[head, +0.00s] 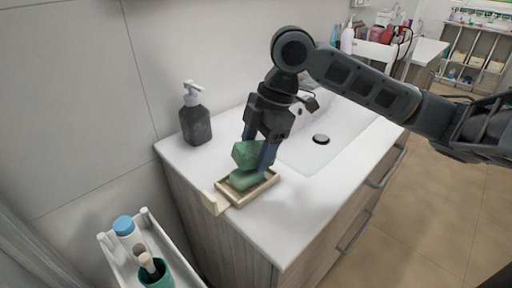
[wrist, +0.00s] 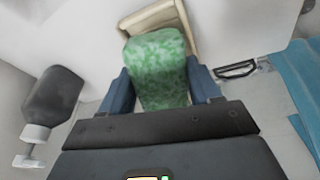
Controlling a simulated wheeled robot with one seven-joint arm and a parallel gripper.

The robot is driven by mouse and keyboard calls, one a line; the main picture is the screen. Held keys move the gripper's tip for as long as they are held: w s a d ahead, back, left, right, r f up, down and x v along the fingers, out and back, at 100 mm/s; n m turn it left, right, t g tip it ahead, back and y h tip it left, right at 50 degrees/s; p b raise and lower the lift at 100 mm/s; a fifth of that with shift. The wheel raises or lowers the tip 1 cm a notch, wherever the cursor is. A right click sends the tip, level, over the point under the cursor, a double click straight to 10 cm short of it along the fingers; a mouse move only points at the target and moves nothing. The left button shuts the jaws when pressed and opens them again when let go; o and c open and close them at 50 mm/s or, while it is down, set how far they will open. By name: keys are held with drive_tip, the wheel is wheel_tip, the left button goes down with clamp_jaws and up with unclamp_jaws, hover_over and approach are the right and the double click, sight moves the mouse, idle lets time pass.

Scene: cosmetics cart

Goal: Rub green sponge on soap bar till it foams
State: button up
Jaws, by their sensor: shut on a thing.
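My gripper (head: 257,155) is shut on the green sponge (head: 247,152), a mottled green block, just above the soap dish at the counter's front left corner. A smooth green soap bar (head: 245,180) lies in the shallow beige soap dish (head: 221,199). The sponge is directly over the soap bar and looks to be touching it or nearly so; I cannot tell which. No foam shows. In the wrist view the sponge (wrist: 160,65) fills the space between the blue fingers, the dish rim (wrist: 160,14) shows beyond it, and the soap bar is hidden.
A dark soap dispenser (head: 195,119) stands on the white counter left of my gripper; it also shows in the wrist view (wrist: 52,97). The sink basin (head: 310,148) is to the right. A white cart (head: 118,262) with a blue-capped bottle and green cup is below left.

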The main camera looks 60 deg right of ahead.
drive_tip(key=shift+f, duration=0.1)
idle(0.3)
drive_tip(key=shift+a, duration=0.1)
drive_tip(key=shift+w+a, duration=0.2)
drive_tip(key=shift+a, duration=0.45)
drive_tip(key=shift+w+a, duration=0.15)
drive_tip(key=shift+a, duration=0.45)
drive_tip(key=shift+d, duration=0.15)
drive_tip(key=shift+s+d, duration=0.2)
drive_tip(key=shift+d, duration=0.4)
drive_tip(key=shift+s+d, duration=0.15)
drive_tip(key=shift+d, duration=0.45)
drive_tip(key=shift+a, duration=0.1)
